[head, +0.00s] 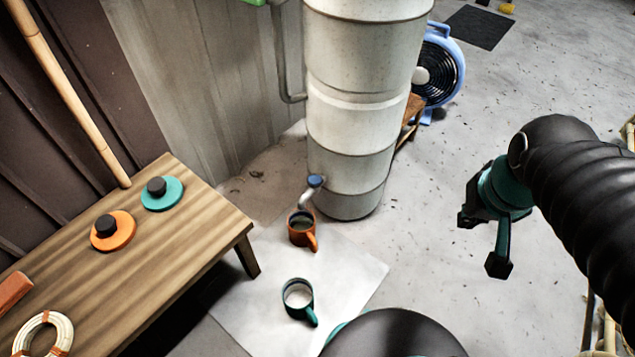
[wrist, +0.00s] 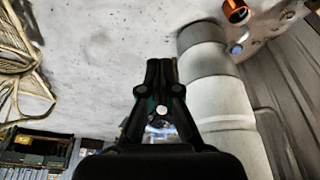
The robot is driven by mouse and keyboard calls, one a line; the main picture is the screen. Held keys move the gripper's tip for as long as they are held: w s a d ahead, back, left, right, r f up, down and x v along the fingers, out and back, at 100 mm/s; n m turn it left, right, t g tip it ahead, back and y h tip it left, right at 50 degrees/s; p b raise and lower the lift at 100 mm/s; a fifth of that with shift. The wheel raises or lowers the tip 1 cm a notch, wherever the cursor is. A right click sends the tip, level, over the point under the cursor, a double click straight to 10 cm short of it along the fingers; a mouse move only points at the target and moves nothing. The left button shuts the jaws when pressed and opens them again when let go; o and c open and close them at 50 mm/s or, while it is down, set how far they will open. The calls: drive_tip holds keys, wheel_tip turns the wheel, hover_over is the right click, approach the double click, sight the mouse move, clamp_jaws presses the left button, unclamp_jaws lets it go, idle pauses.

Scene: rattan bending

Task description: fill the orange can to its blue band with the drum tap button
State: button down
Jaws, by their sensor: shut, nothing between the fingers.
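The orange can (head: 302,228) stands upright on a pale sheet (head: 345,270), with its opening under the spout of the drum's tap (head: 307,196). It also shows in the wrist view (wrist: 236,12). The blue tap button (head: 315,181) sits on top of the tap, low on the grey-white drum (head: 352,120); it also shows in the wrist view (wrist: 236,49). The can's blue band and the liquid level cannot be made out. My gripper (head: 498,264) is shut and empty, in the air to the right of the drum, well apart from tap and can. Its closed fingers (wrist: 158,66) fill the wrist view's middle.
A teal can (head: 298,300) stands nearer on the sheet. A wooden bench (head: 185,235) at left holds orange (head: 113,231) and teal (head: 162,194) discs with black knobs, and a rattan ring (head: 42,333). A blue fan (head: 440,70) stands behind the drum. The floor between drum and gripper is clear.

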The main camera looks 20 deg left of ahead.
drive_tip(key=w+a+f+n+t+b, duration=0.15)
drive_tip(key=w+a+f+n, duration=0.25)
drive_tip(key=w+f, duration=0.7)
drive_tip(key=w+a+f+n+t+b, duration=0.15)
drive_tip(key=w+a+f+n, duration=0.25)
drive_tip(key=w+f, duration=0.7)
drive_tip(key=w+a+f+n+g+y, duration=0.1)
drive_tip(key=w+a+f+n+y, duration=0.3)
drive_tip(key=a, duration=0.7)
drive_tip(key=s+a+r+g+y, duration=0.1)
drive_tip(key=a+r+y, duration=0.1)
drive_tip(key=a+y, duration=0.2)
drive_tip(key=a+b, duration=0.1)
drive_tip(key=a, duration=0.2)
drive_tip(key=shift+s+a+r+g, duration=0.3)
drive_tip(key=shift+r+g, duration=0.1)
